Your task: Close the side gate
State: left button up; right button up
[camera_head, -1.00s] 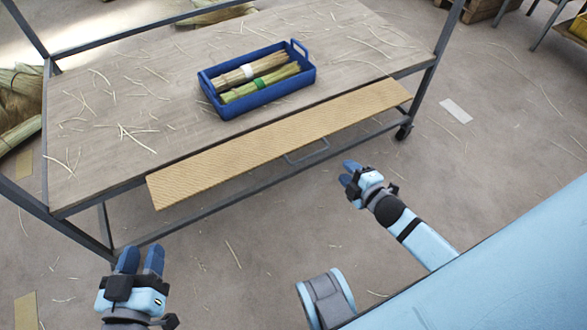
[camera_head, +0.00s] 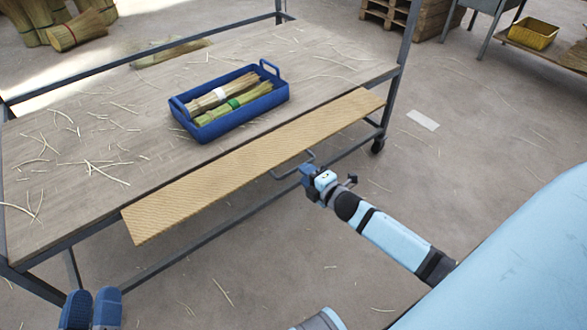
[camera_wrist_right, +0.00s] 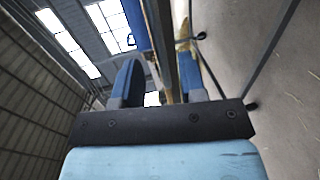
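The side gate is a tan, ribbed panel (camera_head: 250,165) on the near long side of the cart. It hangs folded outward and down from the tabletop edge. A grey bar handle (camera_head: 287,174) sticks out below its lower edge. My right gripper (camera_head: 306,171) is at the right end of this handle in the head view; I cannot tell whether it touches. My left gripper (camera_head: 92,306) is low at the left, fingers slightly apart, empty.
A blue crate (camera_head: 200,134) holding bundles of straw stands on the cart's wooden top (camera_head: 60,150), among loose straws. The cart's grey posts (camera_head: 405,60) and lower rail (camera_head: 210,235) are close by. The floor (camera_head: 450,150) to the right is largely clear.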

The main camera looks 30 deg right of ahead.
aim_at(281, 152)
jog(key=w+f+b, duration=0.1)
jog(key=w, duration=0.5)
jog(key=shift+w+a, duration=0.15)
jog(key=shift+a, duration=0.15)
jog(key=shift+c, duration=0.2)
grip_shut()
